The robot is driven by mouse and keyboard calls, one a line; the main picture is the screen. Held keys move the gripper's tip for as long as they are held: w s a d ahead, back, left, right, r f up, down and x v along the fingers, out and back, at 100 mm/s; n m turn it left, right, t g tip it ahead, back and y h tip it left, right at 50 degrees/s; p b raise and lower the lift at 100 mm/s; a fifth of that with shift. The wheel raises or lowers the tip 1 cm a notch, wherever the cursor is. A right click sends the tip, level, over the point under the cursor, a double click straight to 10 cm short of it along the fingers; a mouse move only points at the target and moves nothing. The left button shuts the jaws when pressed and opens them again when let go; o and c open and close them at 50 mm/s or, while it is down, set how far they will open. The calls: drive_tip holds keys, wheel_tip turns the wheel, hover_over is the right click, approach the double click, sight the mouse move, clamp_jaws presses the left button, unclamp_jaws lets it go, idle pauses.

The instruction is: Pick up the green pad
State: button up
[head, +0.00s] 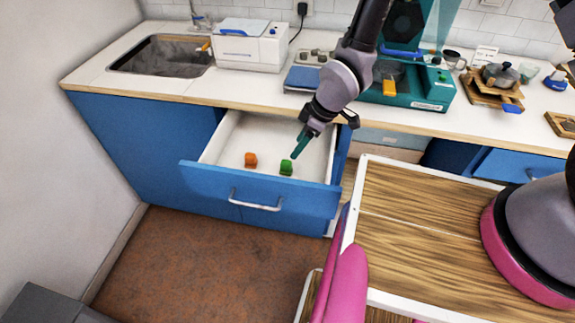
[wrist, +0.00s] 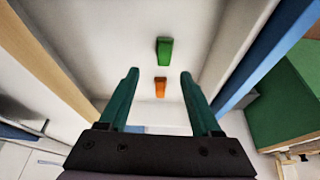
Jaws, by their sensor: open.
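The green pad (head: 286,167) lies in an open white-lined drawer (head: 232,134), toward its right side. It also shows in the wrist view (wrist: 164,51), flat on the drawer floor beyond my fingers. My gripper (head: 298,155) is above the drawer, just up and right of the green pad in the head view. In the wrist view, my gripper (wrist: 159,82) has its two teal fingers apart with nothing held between them. The fingers do not appear to touch the pad.
An orange block (head: 250,160) lies left of the green pad in the drawer and shows in the wrist view (wrist: 160,87). The blue drawer front (head: 255,192) and side walls surround both. The counter edge (head: 150,97) overhangs behind. The rest of the drawer floor looks clear.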

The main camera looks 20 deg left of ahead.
sight(287, 162)
drive_tip(key=x, duration=0.3)
drive_tip(key=shift+f, duration=0.2)
drive_tip(key=shift+s+x, duration=0.2)
drive_tip(key=shift+x, duration=1.15)
drive_tip(key=shift+s+x, duration=0.2)
drive_tip(key=shift+x, duration=1.2)
drive_tip(key=shift+a+r, duration=0.1)
clamp_jaws()
